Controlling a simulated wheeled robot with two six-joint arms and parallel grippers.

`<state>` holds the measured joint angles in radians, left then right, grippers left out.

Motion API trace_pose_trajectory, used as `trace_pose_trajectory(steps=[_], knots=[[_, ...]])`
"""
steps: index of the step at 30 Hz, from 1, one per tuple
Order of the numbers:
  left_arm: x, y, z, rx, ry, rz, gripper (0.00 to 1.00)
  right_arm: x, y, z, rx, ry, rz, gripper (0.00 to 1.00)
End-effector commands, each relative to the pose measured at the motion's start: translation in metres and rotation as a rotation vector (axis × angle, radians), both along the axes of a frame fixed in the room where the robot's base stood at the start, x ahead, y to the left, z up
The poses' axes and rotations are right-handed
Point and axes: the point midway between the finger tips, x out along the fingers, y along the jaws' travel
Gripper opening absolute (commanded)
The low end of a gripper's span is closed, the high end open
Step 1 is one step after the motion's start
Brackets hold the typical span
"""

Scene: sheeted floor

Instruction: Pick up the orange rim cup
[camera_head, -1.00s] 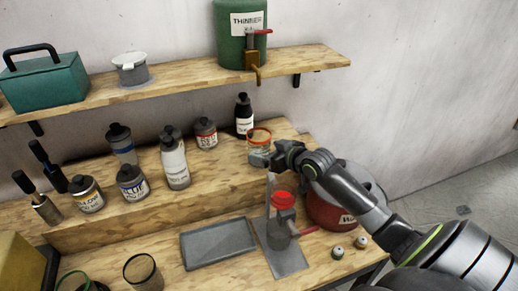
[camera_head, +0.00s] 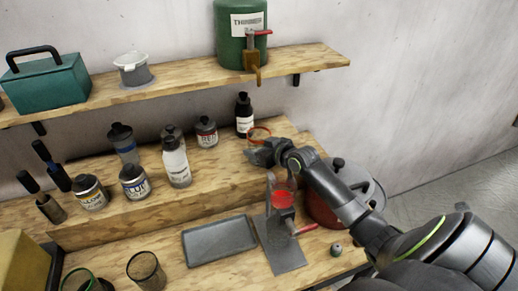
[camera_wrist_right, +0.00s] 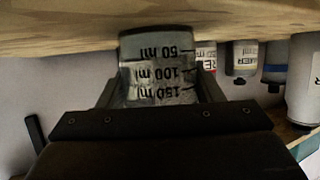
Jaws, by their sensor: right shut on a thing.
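The orange rim cup (camera_head: 260,133) stands on the raised wooden step at its right end; mostly its orange rim shows in the head view, and my gripper covers its lower part. In the right wrist view the clear cup (camera_wrist_right: 158,75) with its ml marks appears upside down between the two fingers. My right gripper (camera_head: 258,155) is shut on the cup's side. The cup's base appears to be at the wood surface in the wrist view; I cannot tell whether it touches. My left gripper is not in view.
A black bottle (camera_head: 244,116) stands just behind the cup, and a red-labelled bottle (camera_head: 206,132) to its left. Below my arm are a stand with a red part (camera_head: 283,199) and a red pot (camera_head: 325,208). A grey tray (camera_head: 219,240) lies in front.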

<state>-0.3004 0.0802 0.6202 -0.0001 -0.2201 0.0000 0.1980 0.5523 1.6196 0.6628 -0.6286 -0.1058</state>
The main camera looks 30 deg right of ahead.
Motion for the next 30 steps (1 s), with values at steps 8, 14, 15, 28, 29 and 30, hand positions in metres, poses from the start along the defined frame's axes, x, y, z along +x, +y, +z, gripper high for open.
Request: trace_pose_trajectory(steps=[8, 14, 15, 28, 29, 30], knots=[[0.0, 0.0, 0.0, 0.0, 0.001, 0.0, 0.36, 0.0, 0.0, 0.0, 0.0, 0.0, 0.0, 0.35], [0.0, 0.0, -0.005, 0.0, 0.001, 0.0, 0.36, 0.0, 0.0, 0.017, -0.003, -0.004, 0.002, 0.35], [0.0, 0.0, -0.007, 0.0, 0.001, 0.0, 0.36, 0.0, 0.0, 0.024, -0.004, -0.006, 0.002, 0.35], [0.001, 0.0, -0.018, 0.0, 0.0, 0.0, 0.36, -0.003, -0.001, 0.099, -0.003, -0.001, -0.001, 0.35], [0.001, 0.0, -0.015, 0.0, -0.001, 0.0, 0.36, -0.006, -0.001, 0.102, -0.003, 0.0, -0.002, 0.35], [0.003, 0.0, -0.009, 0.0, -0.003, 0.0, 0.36, -0.01, -0.001, 0.106, -0.003, 0.001, -0.003, 0.35]])
